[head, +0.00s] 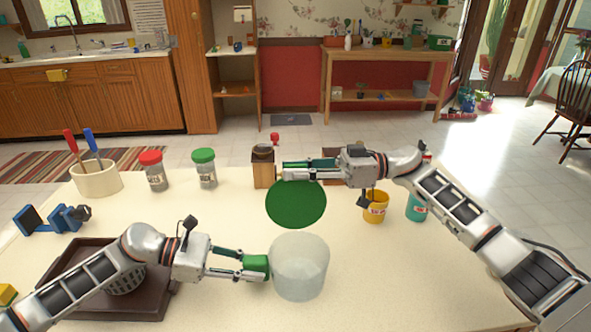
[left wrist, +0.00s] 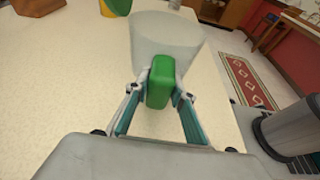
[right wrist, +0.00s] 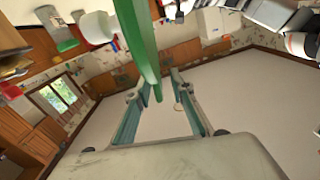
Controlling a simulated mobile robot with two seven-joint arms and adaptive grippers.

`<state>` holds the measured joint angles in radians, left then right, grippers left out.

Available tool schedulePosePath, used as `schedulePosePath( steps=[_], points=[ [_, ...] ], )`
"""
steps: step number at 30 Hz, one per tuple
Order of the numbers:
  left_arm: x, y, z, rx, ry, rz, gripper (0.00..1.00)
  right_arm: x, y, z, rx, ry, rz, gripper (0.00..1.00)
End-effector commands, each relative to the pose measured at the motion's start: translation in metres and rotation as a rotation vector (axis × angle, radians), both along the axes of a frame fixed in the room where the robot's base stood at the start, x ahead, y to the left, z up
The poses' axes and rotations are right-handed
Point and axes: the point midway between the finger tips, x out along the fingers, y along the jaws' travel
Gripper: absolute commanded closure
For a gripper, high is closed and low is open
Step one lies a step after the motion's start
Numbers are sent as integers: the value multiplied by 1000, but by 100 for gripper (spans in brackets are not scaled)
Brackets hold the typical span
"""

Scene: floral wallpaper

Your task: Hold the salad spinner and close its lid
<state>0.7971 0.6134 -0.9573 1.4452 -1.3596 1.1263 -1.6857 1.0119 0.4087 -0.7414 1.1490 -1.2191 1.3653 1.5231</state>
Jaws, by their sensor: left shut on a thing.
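The salad spinner's clear bowl (head: 300,275) stands upright on the table, with its green side handle (head: 256,266) facing left. My left gripper (head: 262,267) is shut on this handle, and the left wrist view shows the handle (left wrist: 160,84) between its fingers, with the bowl (left wrist: 165,40) beyond. The round green lid (head: 296,205) is raised behind the bowl, whose top is open. My right gripper (head: 285,171) is at the lid's far upper edge, fingers apart. In the right wrist view the lid (right wrist: 137,42) appears edge-on by the fingertips; contact is unclear.
A dark tray (head: 75,257) with a grey basket (head: 125,281) lies at the left, under my left arm. A yellow cup (head: 376,210) and a teal container (head: 416,208) stand right. The front right tabletop is clear.

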Motion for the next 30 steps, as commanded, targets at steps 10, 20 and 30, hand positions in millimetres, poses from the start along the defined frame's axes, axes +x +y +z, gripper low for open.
schedulePosePath(
  steps=[10, 20, 30],
  points=[
    [0, 0, 0, 0, 0, 0, 97, 0, 1, 0, 0, 0, 0, 95],
    [0, 0, 0, 0, 0, 1, 97, -1, 1, 0, 0, -7, 0, 100],
    [0, 0, 0, 0, 0, 1, 97, -24, 0, 1, -1, -148, 0, 100]
  ],
)
